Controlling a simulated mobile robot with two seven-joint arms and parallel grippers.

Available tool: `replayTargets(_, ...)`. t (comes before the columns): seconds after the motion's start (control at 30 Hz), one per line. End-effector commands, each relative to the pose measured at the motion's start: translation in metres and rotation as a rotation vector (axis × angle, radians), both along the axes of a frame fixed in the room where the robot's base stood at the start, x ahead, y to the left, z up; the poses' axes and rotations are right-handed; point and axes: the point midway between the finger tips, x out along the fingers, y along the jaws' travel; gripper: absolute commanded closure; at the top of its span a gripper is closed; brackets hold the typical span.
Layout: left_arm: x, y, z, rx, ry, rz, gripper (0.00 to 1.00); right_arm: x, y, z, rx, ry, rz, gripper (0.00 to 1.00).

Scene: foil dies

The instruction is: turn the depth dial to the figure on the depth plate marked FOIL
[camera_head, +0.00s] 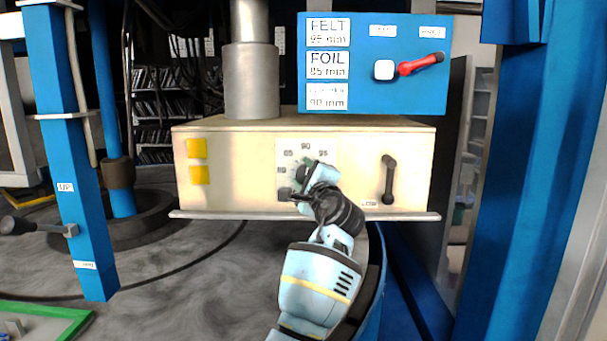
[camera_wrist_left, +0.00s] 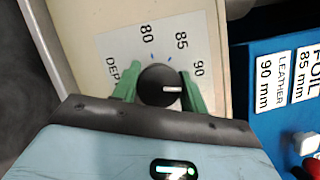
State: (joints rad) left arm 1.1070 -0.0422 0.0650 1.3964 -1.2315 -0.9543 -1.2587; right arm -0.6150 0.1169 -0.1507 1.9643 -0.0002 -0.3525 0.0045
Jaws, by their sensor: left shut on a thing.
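The black depth dial (camera_wrist_left: 155,84) shows in the left wrist view on a white scale with the figures 80, 85 and 90. Its white pointer line points right, a little past 90 on the side away from 85. My left gripper (camera_wrist_left: 157,88) is shut on the dial, one green finger on each side. In the head view my left gripper (camera_head: 303,182) covers most of the dial at the cream housing's front. The depth plate's FOIL label (camera_head: 327,65) reads 85 mm. My right gripper is in neither view.
The cream housing (camera_head: 230,175) has yellow squares at left and a black lever (camera_head: 389,180) right of the dial. A blue post (camera_head: 70,150) stands at left.

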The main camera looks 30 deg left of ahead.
Motion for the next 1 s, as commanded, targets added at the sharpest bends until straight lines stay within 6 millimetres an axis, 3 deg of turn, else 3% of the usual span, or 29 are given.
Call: replayTargets(1.0, 0.000, 0.000, -0.002, -0.772, -0.472, -0.002, 0.80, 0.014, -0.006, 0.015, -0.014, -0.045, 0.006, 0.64)
